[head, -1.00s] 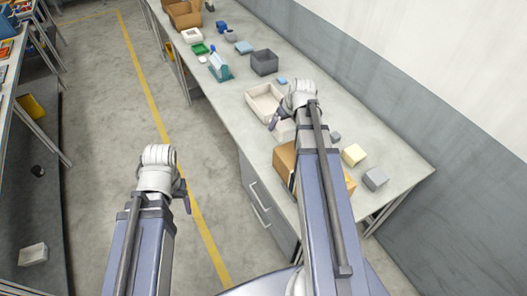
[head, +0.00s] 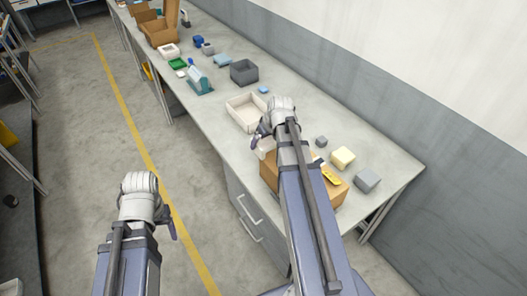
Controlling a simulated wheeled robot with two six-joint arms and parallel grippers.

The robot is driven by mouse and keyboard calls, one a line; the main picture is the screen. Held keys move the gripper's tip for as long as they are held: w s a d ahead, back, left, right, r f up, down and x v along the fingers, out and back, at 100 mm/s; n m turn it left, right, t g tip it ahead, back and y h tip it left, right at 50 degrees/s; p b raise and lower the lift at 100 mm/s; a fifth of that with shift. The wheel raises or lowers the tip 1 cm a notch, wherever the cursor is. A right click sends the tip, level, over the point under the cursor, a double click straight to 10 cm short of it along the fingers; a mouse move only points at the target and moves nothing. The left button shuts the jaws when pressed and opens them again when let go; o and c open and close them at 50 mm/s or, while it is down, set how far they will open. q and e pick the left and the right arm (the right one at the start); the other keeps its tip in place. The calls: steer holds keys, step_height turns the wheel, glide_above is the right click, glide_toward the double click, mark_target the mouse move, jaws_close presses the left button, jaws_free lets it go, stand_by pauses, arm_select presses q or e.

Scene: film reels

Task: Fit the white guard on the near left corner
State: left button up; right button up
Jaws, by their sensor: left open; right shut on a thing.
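A small white piece (head: 266,147), which looks like the white guard, shows just under my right gripper (head: 259,136). The gripper is shut on it over the worktop, and the wrist and arm hide much of it. A brown cardboard box (head: 270,171) stands at the near edge of the worktop, partly behind my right arm. Its near left corner is close to the white piece; whether they touch I cannot tell. My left gripper (head: 172,228) is open and empty over the floor, left of the worktop.
A white open tray (head: 235,103) lies beyond the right gripper, with a dark grey bin (head: 243,72) farther back. A drawer unit (head: 245,205) is under the worktop (head: 385,150).

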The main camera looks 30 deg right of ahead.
mark_target(264, 146)
steer(key=shift+f+b, duration=1.8)
steer(key=shift+f, duration=0.1)
steer(key=shift+f+b, duration=0.5)
steer(key=shift+b, duration=0.15)
steer(key=o, duration=1)
steer(key=shift+r, duration=0.1)
steer(key=shift+r+p, duration=0.75)
steer(key=shift+p, duration=0.1)
steer(key=p+v, duration=1)
steer(key=v, duration=0.1)
steer(key=shift+s+r+p, duration=0.2)
steer(key=shift+r+p, duration=0.1)
steer(key=shift+p, duration=0.05)
